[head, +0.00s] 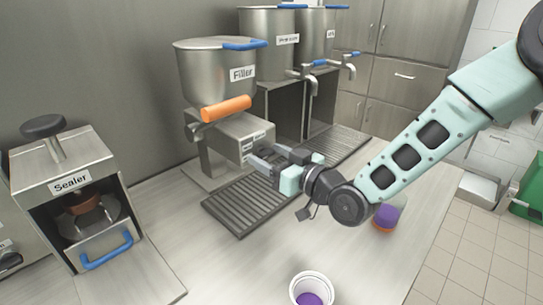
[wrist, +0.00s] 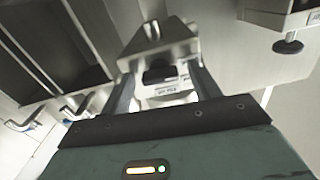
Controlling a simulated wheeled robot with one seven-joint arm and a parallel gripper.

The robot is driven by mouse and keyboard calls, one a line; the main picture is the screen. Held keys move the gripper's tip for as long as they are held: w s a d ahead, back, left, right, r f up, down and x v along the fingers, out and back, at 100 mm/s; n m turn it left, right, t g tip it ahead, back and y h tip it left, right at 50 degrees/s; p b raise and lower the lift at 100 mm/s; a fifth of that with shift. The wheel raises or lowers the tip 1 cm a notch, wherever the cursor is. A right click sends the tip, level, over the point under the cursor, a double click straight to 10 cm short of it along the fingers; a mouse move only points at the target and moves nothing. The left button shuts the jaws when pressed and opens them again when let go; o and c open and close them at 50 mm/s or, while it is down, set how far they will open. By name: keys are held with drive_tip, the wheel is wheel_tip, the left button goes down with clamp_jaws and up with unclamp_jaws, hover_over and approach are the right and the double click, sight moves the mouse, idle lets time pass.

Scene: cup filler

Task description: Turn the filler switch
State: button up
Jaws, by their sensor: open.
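The filler (head: 212,75) is a metal pot labelled "Filler" with a blue lid handle, on a stand with an orange handle (head: 226,108). Its grey base box (head: 228,132) has small labels on its front. My gripper (head: 262,154) is open in front of that labelled face, with no object between its fingers. In the wrist view, a dark switch-like part (wrist: 160,75) and a small white label (wrist: 172,91) appear between the two fingers of my gripper (wrist: 160,82). I cannot tell whether a finger touches the part. In the head view my gripper partly hides the box front, and the switch is not clear.
A slatted drip tray (head: 237,211) lies below my gripper. A sealer (head: 72,185) stands at left, and two tapped pots (head: 270,30) stand behind. A white cup (head: 311,291) with purple contents is at the front; a purple and orange item (head: 388,217) sits near my arm.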

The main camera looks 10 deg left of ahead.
drive_tip(key=c, duration=1)
drive_tip(key=m+b, duration=0.2)
drive_tip(key=m, duration=0.1)
drive_tip(key=shift+f+m, duration=0.1)
drive_tip(key=shift+m, duration=0.3)
drive_tip(key=shift+m+b, duration=0.5)
drive_tip(key=shift+m, duration=1.6)
drive_tip(key=o, duration=1)
drive_tip(key=shift+d, duration=0.15)
